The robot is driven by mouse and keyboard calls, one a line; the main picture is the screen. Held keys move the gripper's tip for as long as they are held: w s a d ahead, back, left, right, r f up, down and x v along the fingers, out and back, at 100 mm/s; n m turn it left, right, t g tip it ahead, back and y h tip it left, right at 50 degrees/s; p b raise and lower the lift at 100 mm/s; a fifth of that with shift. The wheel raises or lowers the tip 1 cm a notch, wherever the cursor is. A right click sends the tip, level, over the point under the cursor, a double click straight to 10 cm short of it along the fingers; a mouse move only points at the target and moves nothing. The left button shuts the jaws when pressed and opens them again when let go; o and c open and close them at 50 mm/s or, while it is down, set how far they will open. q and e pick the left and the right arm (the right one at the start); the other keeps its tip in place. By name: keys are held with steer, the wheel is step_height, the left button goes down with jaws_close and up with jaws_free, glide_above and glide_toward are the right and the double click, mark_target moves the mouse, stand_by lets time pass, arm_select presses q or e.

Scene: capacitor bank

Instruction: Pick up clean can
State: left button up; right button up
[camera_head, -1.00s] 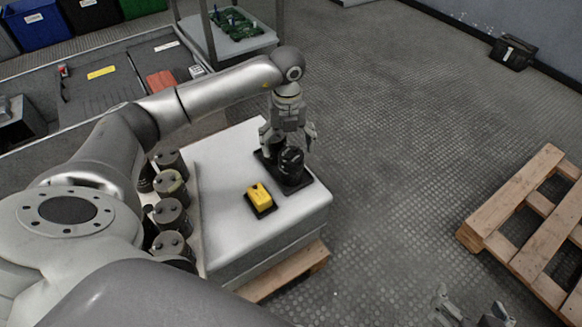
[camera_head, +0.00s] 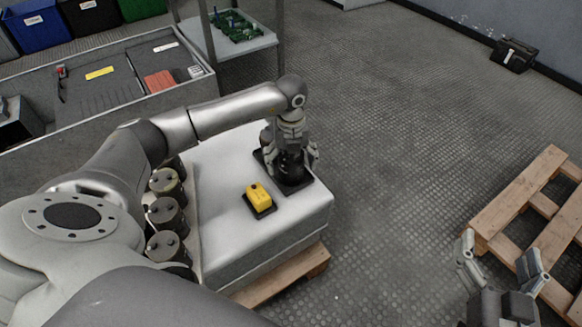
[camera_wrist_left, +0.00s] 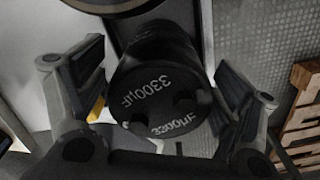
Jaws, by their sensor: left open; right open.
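A black can (camera_head: 291,168) stands upright on a black base plate (camera_head: 301,190) on the light grey block. In the left wrist view the can (camera_wrist_left: 165,75) shows its top, marked "3300µF". My left gripper (camera_head: 291,160) is open above the can, its fingers on either side of it. The wrist view shows gaps between the fingers and the can's sides. My right gripper (camera_head: 505,262) is open and empty at the lower right, away from the block.
A yellow button box (camera_head: 258,197) sits on the block (camera_head: 225,215) beside the base plate. Several dark cans with grey tops (camera_head: 167,214) stand in a row along the block's left side. A wooden pallet (camera_head: 520,195) lies at right. The floor between is clear.

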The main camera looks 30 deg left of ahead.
arm_select(q)
steer(key=shift+f, duration=0.1)
steer(key=shift+c, duration=0.4)
steer(key=c, duration=1.4)
